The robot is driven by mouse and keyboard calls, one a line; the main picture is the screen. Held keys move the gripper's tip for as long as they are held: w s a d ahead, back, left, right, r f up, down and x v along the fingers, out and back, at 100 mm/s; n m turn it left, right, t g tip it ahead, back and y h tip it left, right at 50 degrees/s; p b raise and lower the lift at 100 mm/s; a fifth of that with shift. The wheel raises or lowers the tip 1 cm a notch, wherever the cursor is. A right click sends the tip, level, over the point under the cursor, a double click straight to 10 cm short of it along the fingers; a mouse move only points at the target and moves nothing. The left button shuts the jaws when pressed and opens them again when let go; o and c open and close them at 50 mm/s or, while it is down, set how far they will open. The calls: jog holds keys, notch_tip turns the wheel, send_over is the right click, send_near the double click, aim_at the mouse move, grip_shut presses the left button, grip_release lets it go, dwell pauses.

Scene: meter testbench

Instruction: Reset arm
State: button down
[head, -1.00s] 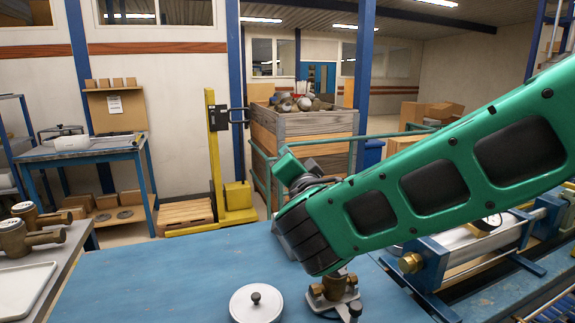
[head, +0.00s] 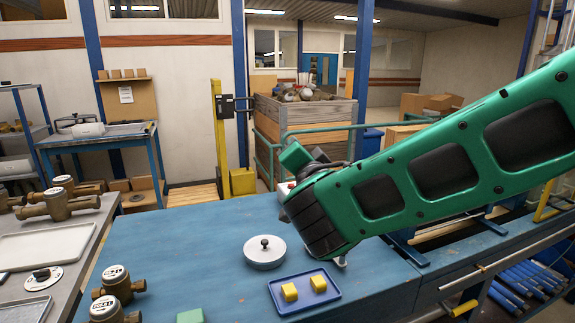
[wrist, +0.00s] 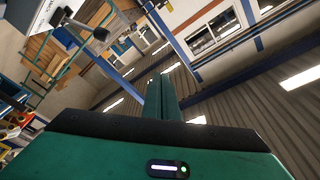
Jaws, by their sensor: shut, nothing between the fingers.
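My gripper (wrist: 163,98) shows in the wrist view as two green fingers pressed together, with nothing between them. It points up toward the ceiling, clear of any object. In the head view my green arm reaches in from the right, bent at a dark joint above the blue workbench (head: 190,245). The fingers cannot be made out clearly there.
On the workbench are a lidded silver dish (head: 265,254), a blue tray (head: 305,304) with two yellow blocks, a green block (head: 190,315) and brass meters (head: 118,284). A grey side table (head: 90,240) stands left. A wooden crate (head: 300,118) stands behind.

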jog(key=w+d+f+m+g+h, duration=0.1)
jog(key=d+f+g+h, duration=0.2)
jog(key=d, duration=0.7)
jog(key=d+f+m+g+h, duration=0.1)
jog(key=d+f+h, duration=0.3)
jog(key=d, duration=0.6)
jog(key=s+d+f+g+h, duration=0.1)
jog(key=s+d+f+g, duration=0.2)
jog(key=d, duration=0.4)
jog(key=s+d+f+g, duration=0.2)
jog(key=s+d+f, duration=0.15)
jog(key=d, duration=0.35)
jog(key=s+d+f+g, duration=0.4)
jog(key=s+d, duration=0.2)
jog(key=s, duration=0.2)
jog(key=s+f+n+g+y, duration=0.1)
jog(key=s+f+g+y, duration=0.1)
jog(key=s, duration=1)
jog(key=s+a+f+n+g+y, duration=0.1)
jog(key=s+f+g+y, duration=0.1)
jog(key=s, duration=1)
jog(key=shift+f+n+g+y, duration=0.4)
jog(key=shift+f+g, duration=0.45)
jog(key=shift+g, duration=0.15)
